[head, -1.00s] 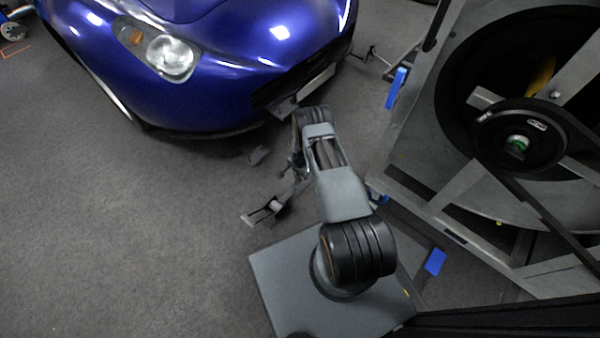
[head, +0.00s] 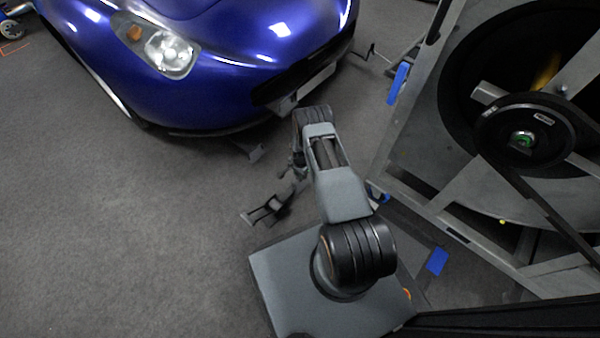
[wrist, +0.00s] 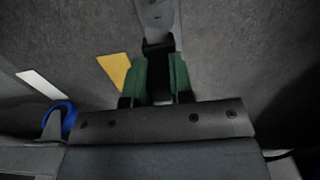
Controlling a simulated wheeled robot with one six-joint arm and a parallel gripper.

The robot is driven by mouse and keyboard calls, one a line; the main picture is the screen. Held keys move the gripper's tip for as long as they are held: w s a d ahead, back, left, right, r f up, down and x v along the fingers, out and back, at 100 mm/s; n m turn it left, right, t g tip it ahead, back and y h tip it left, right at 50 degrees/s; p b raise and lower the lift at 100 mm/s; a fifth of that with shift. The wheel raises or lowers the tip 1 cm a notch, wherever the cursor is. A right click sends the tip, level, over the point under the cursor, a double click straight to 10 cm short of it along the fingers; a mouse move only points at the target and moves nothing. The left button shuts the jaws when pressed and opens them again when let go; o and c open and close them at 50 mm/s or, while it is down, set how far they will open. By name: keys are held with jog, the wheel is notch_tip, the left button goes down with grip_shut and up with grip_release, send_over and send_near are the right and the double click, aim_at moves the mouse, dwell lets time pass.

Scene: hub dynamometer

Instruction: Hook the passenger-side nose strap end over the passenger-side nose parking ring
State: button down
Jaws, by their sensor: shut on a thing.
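My gripper (wrist: 162,72) shows in the wrist view as two green fingers closed on a black strap end (wrist: 158,50). A light grey strap (wrist: 160,15) runs from that end up out of the picture. A blue curved loop (wrist: 62,114) shows at the left, partly hidden behind my gripper's body and apart from the strap end. I cannot tell for sure that it is the parking ring. In the head view my arm reaches down in front of the blue car's nose (head: 225,95), and the strap end cannot be made out there.
A dynamometer frame with a large dark wheel (head: 520,140) stands at the right, close to my arm. A grey flat piece (head: 248,150) shows under the car's bumper. Yellow (wrist: 115,70) and white (wrist: 42,84) patches lie on the floor. Open floor extends at the left.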

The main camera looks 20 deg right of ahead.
jog(key=shift+f, duration=0.3)
jog(key=shift+f+b, duration=0.7)
jog(key=shift+b, duration=0.25)
jog(key=c, duration=0.9)
grip_release()
jog(key=shift+r, duration=0.15)
notch_tip(320, 180, up, 14)
jog(key=p, duration=0.6)
jog(key=shift+f, duration=0.2)
